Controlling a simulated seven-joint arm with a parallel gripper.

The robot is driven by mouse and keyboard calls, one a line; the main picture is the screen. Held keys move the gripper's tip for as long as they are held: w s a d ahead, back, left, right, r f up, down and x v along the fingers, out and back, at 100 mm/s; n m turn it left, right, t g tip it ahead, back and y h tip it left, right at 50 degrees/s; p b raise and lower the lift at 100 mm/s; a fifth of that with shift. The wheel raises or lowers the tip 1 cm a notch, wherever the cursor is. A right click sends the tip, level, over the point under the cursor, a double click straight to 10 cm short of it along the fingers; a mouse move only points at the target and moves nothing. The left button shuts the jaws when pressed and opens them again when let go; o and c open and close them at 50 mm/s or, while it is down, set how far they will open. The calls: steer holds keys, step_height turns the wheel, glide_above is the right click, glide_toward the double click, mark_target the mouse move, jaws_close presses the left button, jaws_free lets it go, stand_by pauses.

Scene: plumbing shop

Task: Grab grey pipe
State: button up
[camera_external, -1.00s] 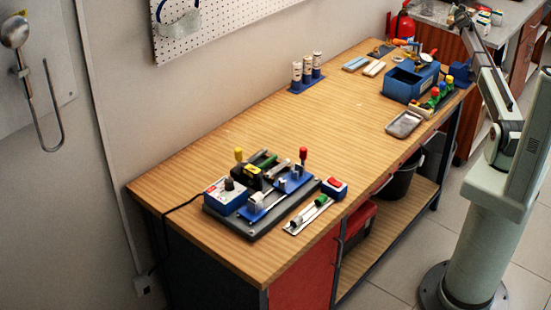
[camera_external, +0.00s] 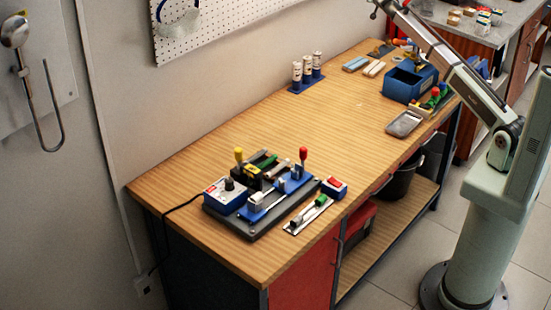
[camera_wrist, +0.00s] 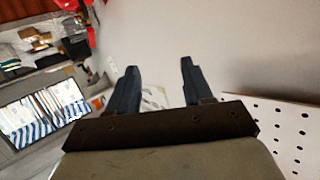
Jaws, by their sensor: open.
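My gripper shows in the wrist view (camera_wrist: 158,66) with its two dark fingers apart and nothing between them. It points toward a plain wall, away from the bench top. A grey pipe cannot be surely told. Small pale rod-like pieces lie on the fixture (camera_external: 262,232) and on a small white tray (camera_external: 294,231) at the near end of the bench, too small to identify. My gripper is far from both.
The wooden bench (camera_external: 240,140) is clear in its middle. Three white cylinders stand on a blue holder (camera_external: 300,88) at the back. A blue box (camera_external: 403,88) and a metal tray (camera_external: 404,124) stand at the right. A pegboard (camera_external: 215,28) hangs on the wall.

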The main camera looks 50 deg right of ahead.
steer(key=w+a+r+n+y, duration=0.1)
steer(key=w+a, duration=0.1)
steer(key=a, duration=0.7)
steer(key=w+a+r+n+y, duration=0.1)
steer(key=w+a+r, duration=0.1)
steer(key=a, duration=0.7)
steer(key=w+a+f+n+y, duration=0.1)
steer(key=a+f+n+y, duration=0.15)
steer(key=a, duration=0.95)
steer(key=w+a+f+n+y, duration=0.15)
steer(key=a+n, duration=0.25)
steer(key=a, duration=0.9)
steer(key=n+g+y, duration=0.5)
steer(key=n+g, duration=0.2)
steer(key=n, duration=1.4)
glide_toward(252, 157)
steer(key=shift+x, duration=4.2)
steer(key=shift+s, duration=0.1)
steer(key=shift+c, duration=0.5)
